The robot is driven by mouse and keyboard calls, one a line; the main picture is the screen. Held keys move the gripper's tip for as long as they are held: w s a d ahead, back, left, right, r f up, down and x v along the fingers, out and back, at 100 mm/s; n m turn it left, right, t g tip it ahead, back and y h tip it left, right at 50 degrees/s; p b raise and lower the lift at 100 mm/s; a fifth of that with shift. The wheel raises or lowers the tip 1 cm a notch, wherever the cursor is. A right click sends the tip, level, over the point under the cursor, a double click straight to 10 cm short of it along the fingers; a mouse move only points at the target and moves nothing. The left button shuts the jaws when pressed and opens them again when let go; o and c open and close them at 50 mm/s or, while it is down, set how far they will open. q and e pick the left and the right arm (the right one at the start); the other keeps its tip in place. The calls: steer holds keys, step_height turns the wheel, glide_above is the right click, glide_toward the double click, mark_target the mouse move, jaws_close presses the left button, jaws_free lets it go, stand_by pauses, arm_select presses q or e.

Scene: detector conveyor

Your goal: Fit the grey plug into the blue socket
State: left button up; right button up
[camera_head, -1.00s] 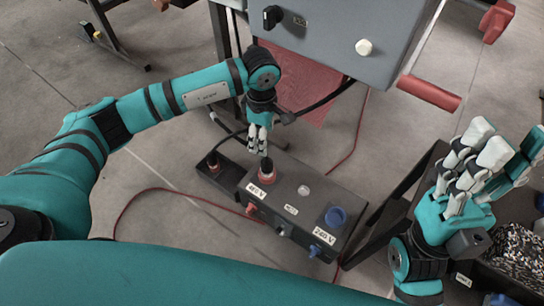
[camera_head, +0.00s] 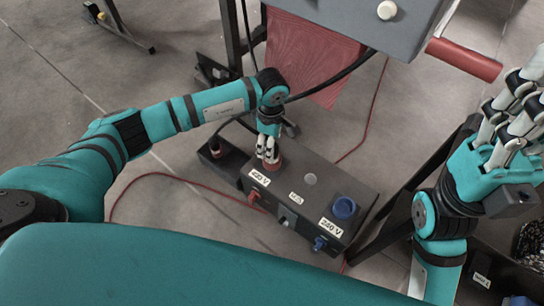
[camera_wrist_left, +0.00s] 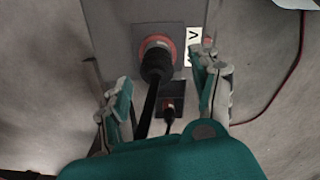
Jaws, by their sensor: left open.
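A dark grey plug (camera_wrist_left: 156,62) with a thick black cable stands in the red-ringed socket (camera_wrist_left: 158,43) marked 400 V, seen in the left wrist view. In the head view my left gripper (camera_head: 267,157) hides most of the plug above the red socket ring. My left gripper (camera_wrist_left: 167,88) is open, its fingers apart on either side of the plug and cable; contact cannot be told. The blue socket (camera_head: 344,208) sits empty on the right end of the dark box (camera_head: 318,180), above a 240 V label. My right gripper (camera_head: 515,120) is open and empty at the right edge.
A small black box (camera_head: 222,160) with a plug and cable lies left of the socket box. A grey cabinet (camera_head: 340,20) with a red mat (camera_head: 310,60) hangs behind. A black bin (camera_head: 485,280) is at lower right. A red cable (camera_head: 170,178) crosses the floor.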

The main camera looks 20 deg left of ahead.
arm_select(q)
step_height(320, 180, down, 4)
steer(key=shift+w+b, duration=0.15)
steer(key=shift+b, duration=0.7)
steer(key=shift+r, duration=0.1)
jaws_close()
